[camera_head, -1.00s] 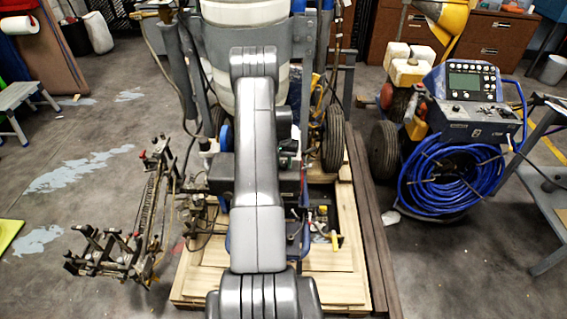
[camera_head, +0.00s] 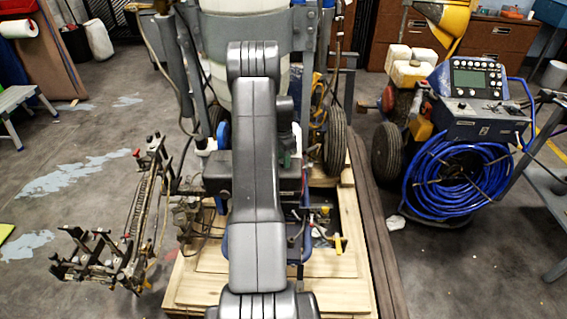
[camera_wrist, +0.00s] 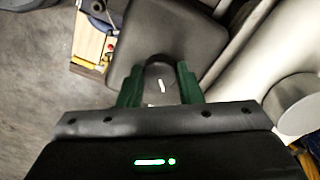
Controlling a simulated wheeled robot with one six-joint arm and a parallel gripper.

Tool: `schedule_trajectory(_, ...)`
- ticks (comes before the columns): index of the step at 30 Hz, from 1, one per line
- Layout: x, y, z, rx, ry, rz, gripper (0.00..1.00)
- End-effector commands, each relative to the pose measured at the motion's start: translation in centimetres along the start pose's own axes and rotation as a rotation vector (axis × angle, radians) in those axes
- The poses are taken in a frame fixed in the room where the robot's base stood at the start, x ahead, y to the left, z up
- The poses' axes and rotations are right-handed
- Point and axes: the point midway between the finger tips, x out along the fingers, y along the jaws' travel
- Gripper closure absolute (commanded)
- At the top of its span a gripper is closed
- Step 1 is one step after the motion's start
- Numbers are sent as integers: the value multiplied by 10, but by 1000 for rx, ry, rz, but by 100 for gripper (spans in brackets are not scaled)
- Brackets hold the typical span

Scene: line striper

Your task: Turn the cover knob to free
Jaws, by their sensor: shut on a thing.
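In the wrist view, the cover knob (camera_wrist: 160,82) is a dark, rounded piece with a short white mark on its face. It sits against a dark grey box-like cover (camera_wrist: 170,35). My gripper (camera_wrist: 160,88) has its two green fingers on either side of the knob, shut on it. The white mark runs nearly up and down in the wrist view, slightly tilted. The knob itself is hidden there.
The striper stands on a wooden pallet (camera_head: 330,285). A metal frame attachment (camera_head: 110,255) juts out at left. A machine with a coiled blue hose (camera_head: 455,180) stands at right. Grey floor is open at far left. In the wrist view, a pale cylinder (camera_wrist: 240,60) is close at right.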

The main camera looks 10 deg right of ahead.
Motion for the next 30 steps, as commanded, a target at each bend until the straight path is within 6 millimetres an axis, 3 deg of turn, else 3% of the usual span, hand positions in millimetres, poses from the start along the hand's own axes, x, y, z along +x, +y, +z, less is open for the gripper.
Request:
schedule_trajectory(18,0,-1,-1,533,-15,-2,91)
schedule_trajectory(30,-1,-1,-1,694,-21,-3,91)
